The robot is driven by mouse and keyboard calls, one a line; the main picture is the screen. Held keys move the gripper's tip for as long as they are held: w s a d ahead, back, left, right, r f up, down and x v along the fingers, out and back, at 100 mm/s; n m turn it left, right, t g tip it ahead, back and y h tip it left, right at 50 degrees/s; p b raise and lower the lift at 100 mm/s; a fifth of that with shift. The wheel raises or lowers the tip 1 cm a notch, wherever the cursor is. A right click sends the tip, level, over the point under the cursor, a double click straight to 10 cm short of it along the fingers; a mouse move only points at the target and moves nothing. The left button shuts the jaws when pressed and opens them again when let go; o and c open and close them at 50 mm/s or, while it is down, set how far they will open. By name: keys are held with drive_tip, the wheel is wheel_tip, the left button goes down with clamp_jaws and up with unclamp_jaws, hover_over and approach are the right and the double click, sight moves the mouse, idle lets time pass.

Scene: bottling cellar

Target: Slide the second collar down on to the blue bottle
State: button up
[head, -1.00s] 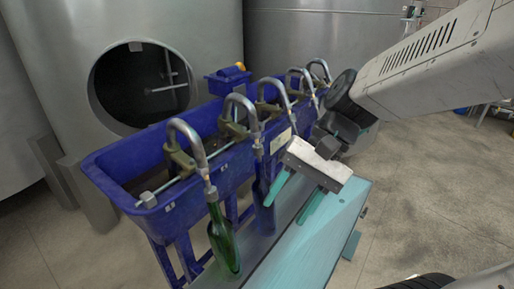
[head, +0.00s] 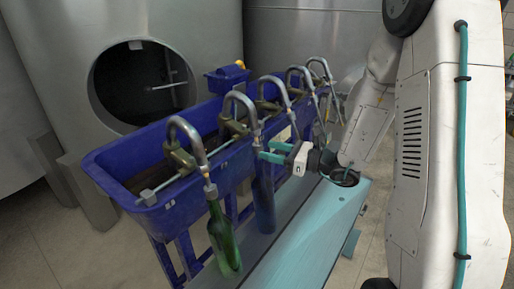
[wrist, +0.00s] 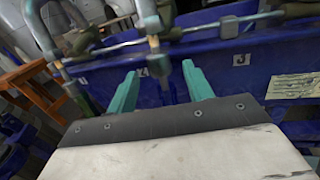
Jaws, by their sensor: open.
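The blue bottle (head: 264,208) stands upright on the teal bench under the second spout from the left in the head view. The second collar (head: 257,139) is a small metal fitting at that spout's lower end, above the bottle. My gripper (head: 263,151) is at the height of the spout end and bottle mouth, with its teal fingers pointing left. In the wrist view my gripper (wrist: 160,82) is open, and the spout's brass fitting (wrist: 154,43) hangs beyond and above the gap between the fingers. I cannot tell whether the fingers touch the collar.
A green bottle (head: 224,244) stands under the first spout (head: 190,132) at the left. The blue trough (head: 130,178) runs behind the bottles with several curved spouts. The teal bench (head: 300,245) is clear to the right of the bottles.

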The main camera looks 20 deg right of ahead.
sight(257, 147)
drive_tip(key=x, duration=0.5)
drive_tip(key=shift+a, duration=0.1)
drive_tip(key=c, duration=0.6)
drive_tip(key=shift+s+f, duration=0.2)
drive_tip(key=shift+f, duration=0.9)
drive_tip(key=shift+c, duration=0.2)
drive_tip(key=o, duration=0.6)
drive_tip(key=shift+o, duration=0.2)
drive_tip(key=v, duration=0.8)
drive_tip(key=shift+w, duration=0.1)
